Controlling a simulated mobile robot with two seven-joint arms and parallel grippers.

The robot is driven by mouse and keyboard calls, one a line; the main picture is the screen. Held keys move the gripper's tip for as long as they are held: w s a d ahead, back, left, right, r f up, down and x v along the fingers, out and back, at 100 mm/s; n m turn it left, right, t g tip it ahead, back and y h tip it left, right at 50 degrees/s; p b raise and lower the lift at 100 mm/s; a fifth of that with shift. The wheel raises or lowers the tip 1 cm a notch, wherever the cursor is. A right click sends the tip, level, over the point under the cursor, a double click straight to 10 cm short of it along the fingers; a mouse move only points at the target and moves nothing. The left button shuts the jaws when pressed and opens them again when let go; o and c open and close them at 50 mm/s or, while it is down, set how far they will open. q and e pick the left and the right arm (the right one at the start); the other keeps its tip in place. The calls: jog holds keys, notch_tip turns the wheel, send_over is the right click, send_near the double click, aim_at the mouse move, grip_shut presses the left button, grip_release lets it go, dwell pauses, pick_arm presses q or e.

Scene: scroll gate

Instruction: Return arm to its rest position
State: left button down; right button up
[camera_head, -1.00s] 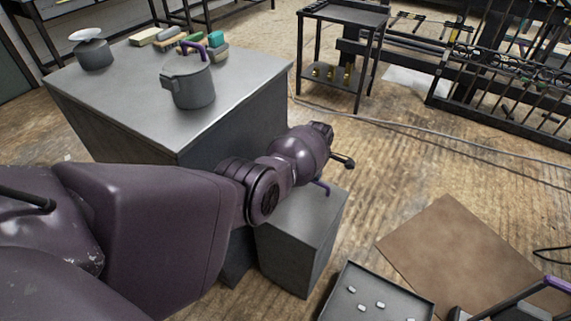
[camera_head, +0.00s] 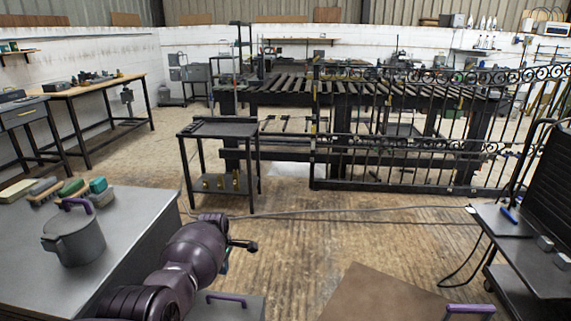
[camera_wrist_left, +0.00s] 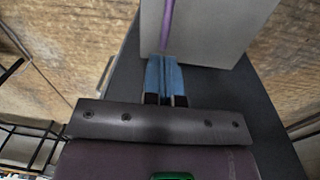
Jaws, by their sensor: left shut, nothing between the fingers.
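My left arm (camera_head: 186,262) reaches in from the bottom left of the head view, beside the grey workbench. Its gripper is mostly hidden there behind the wrist. In the left wrist view, my left gripper (camera_wrist_left: 165,80) shows blue fingers pressed together, with nothing between them. A grey box (camera_wrist_left: 212,28) with a purple handle (camera_wrist_left: 167,24) lies just beyond the fingertips. Whether they touch it I cannot tell. In the head view, the box's purple handle (camera_head: 226,298) shows beside the forearm. My right gripper is not in view.
A grey workbench (camera_head: 128,222) stands at left, carrying a lidded pot (camera_head: 76,240) and several small blocks. A black cart (camera_head: 222,130) and an iron gate (camera_head: 400,150) stand ahead. A dark table (camera_head: 515,250) is at right.

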pick_arm(q)
jog(key=w+a+r+m+t+y, duration=0.1)
jog(key=w+r+m+t, duration=0.4)
jog(key=r, duration=0.3)
jog(key=w+a+r+m+t, duration=0.1)
jog(key=w+r+m+t, duration=0.35)
jog(key=r, duration=0.35)
jog(key=s+f+m+t+h+p, duration=0.2)
jog(key=s+m+t+p, duration=0.6)
jog(key=s, duration=2.6)
jog(key=s+f+g, duration=0.3)
jog(key=s+f, duration=0.2)
jog(key=s, duration=0.7)
jog(key=s+a+f+g+y, duration=0.1)
jog(key=s+f+g, duration=0.3)
jog(key=s, duration=0.8)
jog(key=shift+s+a+f, duration=0.15)
jog(key=shift+s+f, duration=0.2)
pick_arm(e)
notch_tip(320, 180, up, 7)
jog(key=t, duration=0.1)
pick_arm(q)
jog(key=shift+m, duration=0.25)
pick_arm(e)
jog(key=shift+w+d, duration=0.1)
